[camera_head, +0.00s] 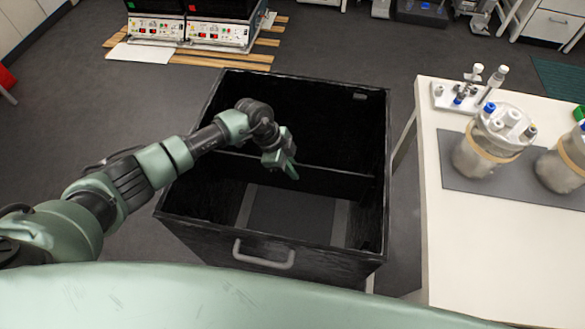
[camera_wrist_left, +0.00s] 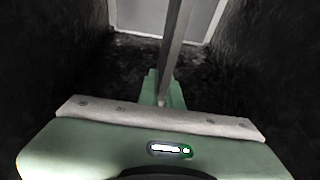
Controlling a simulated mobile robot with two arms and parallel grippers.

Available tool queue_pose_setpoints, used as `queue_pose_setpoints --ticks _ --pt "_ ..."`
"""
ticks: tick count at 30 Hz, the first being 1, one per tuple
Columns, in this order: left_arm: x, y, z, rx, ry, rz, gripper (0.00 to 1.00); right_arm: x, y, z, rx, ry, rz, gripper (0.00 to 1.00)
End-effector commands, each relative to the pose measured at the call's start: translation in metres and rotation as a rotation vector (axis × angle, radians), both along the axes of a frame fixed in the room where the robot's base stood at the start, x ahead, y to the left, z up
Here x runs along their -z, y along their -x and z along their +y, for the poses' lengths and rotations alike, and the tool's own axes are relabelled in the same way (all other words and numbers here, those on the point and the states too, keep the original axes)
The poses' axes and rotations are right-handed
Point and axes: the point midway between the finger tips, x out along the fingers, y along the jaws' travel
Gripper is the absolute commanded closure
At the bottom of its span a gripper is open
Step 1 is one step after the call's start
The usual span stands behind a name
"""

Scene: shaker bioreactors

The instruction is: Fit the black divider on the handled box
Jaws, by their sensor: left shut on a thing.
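The handled box (camera_head: 170,205) is a large open black box with a grey handle (camera_head: 263,256) on its near wall. The black divider (camera_head: 335,184) is a dark upright panel inside the box. Its thin, lighter top edge runs across the box, below the rim. My left gripper (camera_head: 289,170) reaches down into the box from the left and is shut on the divider near the middle of its top edge. In the left wrist view the divider (camera_wrist_left: 176,45) is a narrow grey strip between the green fingers (camera_wrist_left: 163,92). Whether its ends sit in slots is unclear. My right gripper is out of view.
A white table (camera_head: 470,240) stands right of the box, with a grey mat, banded vessels (camera_head: 478,158) and a small rack. Black and white instruments (camera_head: 220,30) stand on wooden slats behind the box. Grey floor (camera_head: 330,40) is clear beyond the box.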

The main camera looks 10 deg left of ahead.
Motion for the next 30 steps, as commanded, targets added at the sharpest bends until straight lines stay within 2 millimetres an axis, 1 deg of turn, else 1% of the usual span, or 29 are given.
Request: queue_pose_setpoints --ticks 5,8,9,17,20,23,30 --pt "0.006 0.0 0.0 0.0 0.001 0.0 1.0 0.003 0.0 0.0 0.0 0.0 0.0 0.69" --pt "0.006 0.0 0.0 0.001 0.001 0.0 0.75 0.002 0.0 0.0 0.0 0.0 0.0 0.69" --pt "0.006 0.0 0.0 0.001 0.001 0.0 0.69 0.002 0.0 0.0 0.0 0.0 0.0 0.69" --pt "0.006 0.0 0.0 0.0 0.0 0.0 0.69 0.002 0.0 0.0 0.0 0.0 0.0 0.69" --pt "0.003 0.0 0.002 0.0 0.0 -0.001 0.69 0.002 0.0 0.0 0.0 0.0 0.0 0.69" --pt "-0.008 -0.001 0.006 0.0 0.001 -0.003 0.69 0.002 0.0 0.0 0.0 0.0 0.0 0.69" --pt "-0.046 -0.001 0.023 0.0 0.0 -0.003 0.69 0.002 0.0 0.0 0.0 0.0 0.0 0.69"
